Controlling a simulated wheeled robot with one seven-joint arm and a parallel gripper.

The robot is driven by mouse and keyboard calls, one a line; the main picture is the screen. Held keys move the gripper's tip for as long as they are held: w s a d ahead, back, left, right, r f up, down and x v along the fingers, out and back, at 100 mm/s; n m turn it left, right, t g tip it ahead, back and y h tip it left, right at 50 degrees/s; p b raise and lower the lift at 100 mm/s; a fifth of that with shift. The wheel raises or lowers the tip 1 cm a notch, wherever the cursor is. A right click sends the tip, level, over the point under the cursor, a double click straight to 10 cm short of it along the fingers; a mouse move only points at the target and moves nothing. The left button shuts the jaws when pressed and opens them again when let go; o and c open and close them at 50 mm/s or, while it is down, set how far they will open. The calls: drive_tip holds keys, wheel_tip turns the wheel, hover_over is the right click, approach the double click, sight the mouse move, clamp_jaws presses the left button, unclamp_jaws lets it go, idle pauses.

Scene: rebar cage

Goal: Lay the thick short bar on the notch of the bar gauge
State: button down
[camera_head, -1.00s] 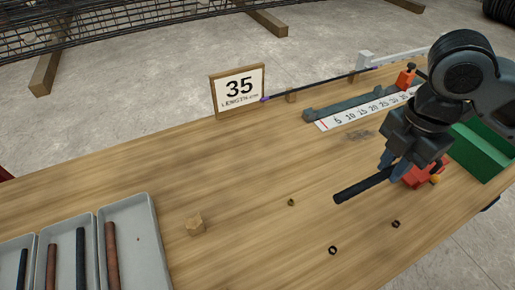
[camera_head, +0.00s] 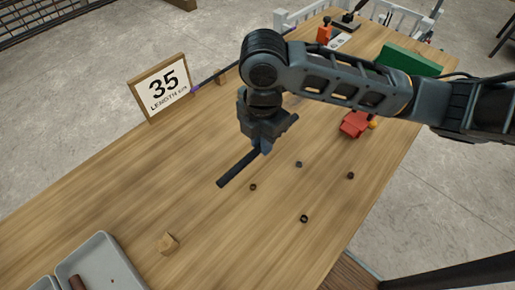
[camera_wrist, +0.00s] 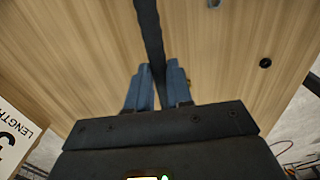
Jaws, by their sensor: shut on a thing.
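My gripper (camera_head: 264,148) is shut on a dark, thick short bar (camera_head: 238,167) near one end and holds it over the middle of the wooden table. The bar points toward the lower left of the head view. In the wrist view the bar (camera_wrist: 150,30) runs between the two blue fingers (camera_wrist: 157,82) and up out of the picture. I cannot make out the bar gauge or its notch for certain.
A sign reading 35 (camera_head: 162,88) stands at the left edge. Several small nuts, one of them dark (camera_head: 304,218), lie on the table.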

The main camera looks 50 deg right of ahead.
sight(258, 161)
drive_tip(key=shift+w+a+f, duration=0.2)
drive_tip(key=shift+a+f, duration=0.1)
drive_tip(key=shift+a, duration=0.1)
drive_tip(key=shift+f, duration=1.95)
drive_tip(key=shift+f, duration=0.1)
drive_tip(key=shift+f, duration=0.1)
drive_tip(key=c, duration=1)
unclamp_jaws()
wheel_tip(258, 161, up, 12)
drive_tip(key=shift+r, duration=0.2)
